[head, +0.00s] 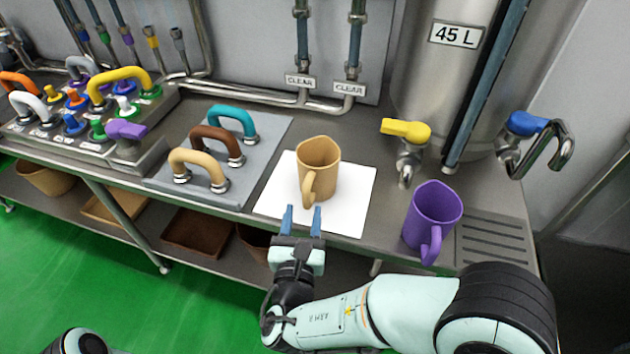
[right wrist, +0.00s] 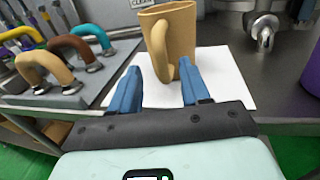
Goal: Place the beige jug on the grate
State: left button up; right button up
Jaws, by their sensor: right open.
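The beige jug (head: 319,165) stands upright on a white sheet (head: 345,217) at the table's middle, its handle facing me. It also shows in the right wrist view (right wrist: 180,35). My right gripper (head: 303,212) is open, its blue fingers pointing at the jug from the front edge. In the right wrist view the jug's handle shows between the fingers (right wrist: 158,78); I cannot tell whether they touch it. The slotted grate (head: 496,243) is at the right end of the table, with nothing standing on it. My left gripper is not in view.
A purple jug (head: 434,214) stands just left of the grate. A yellow tap (head: 406,130) and a blue tap (head: 527,124) stick out above the right side. A plate with several handles (head: 215,187) lies left of the sheet.

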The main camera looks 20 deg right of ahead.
aim_at(305, 201)
jog(key=shift+b+x, duration=0.35)
jog(key=shift+x, duration=2.4)
jog(key=shift+s+r, duration=0.1)
grip_shut()
